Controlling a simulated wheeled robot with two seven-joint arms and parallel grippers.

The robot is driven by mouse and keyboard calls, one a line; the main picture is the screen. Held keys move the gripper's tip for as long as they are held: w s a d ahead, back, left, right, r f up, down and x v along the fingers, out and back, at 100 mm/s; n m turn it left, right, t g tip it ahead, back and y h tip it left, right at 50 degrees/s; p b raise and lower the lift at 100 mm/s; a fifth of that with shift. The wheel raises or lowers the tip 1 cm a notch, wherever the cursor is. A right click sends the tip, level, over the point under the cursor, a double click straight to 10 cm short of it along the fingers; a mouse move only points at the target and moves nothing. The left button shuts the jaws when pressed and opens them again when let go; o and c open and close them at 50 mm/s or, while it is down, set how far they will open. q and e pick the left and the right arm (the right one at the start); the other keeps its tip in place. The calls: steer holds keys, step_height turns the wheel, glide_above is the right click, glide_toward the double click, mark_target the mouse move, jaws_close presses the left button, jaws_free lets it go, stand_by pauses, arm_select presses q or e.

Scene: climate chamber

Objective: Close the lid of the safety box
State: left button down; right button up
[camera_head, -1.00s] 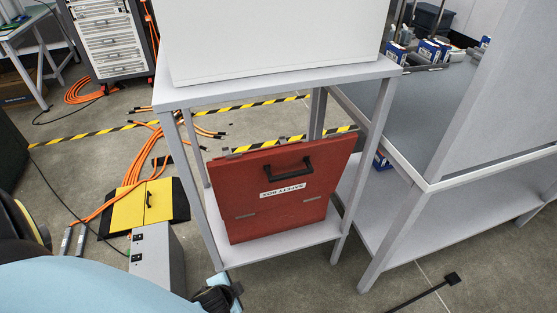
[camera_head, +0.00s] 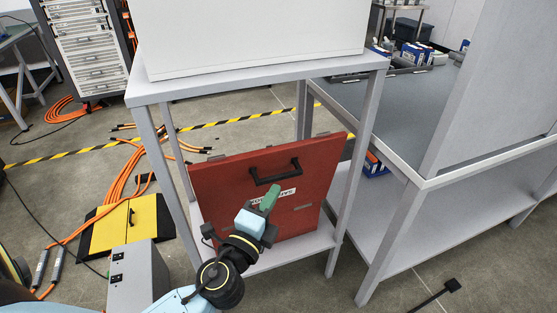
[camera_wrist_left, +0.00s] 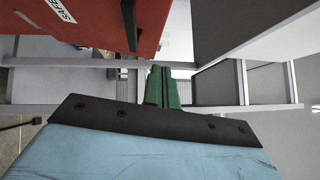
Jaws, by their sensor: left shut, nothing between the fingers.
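The red safety box (camera_head: 225,178) stands on the lower shelf of a grey stand. Its broad red face leans toward me, with a black handle (camera_head: 276,171) near the top and a white label (camera_head: 286,196) partly hidden by my gripper. I cannot clearly tell how far its lid stands open. My left gripper (camera_head: 270,197), with green fingers, is shut and empty in front of the red face, just below the handle. In the left wrist view, the fingers (camera_wrist_left: 163,86) point past the red panel (camera_wrist_left: 92,18), with the handle (camera_wrist_left: 130,22) up and left of them. My right gripper is out of view.
The stand's grey legs (camera_head: 174,185) flank the box, and its top (camera_head: 260,80) carries a white cabinet (camera_head: 255,35) above it. A long grey table (camera_head: 395,125) is at the right. A yellow cover (camera_head: 128,225) and orange cables lie on the floor at left.

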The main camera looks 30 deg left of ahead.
arm_select(q)
glide_toward(286, 149)
steer(key=w+d, duration=0.2)
steer(key=shift+w+d, duration=0.3)
steer(key=shift+w, duration=0.1)
steer(key=shift+w+a+r, duration=0.2)
steer(key=shift+w+a, duration=1.3)
steer(key=shift+a, duration=0.05)
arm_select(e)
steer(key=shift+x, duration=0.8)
arm_select(q)
steer(key=shift+r+p, duration=0.15)
steer(key=shift+p, duration=0.15)
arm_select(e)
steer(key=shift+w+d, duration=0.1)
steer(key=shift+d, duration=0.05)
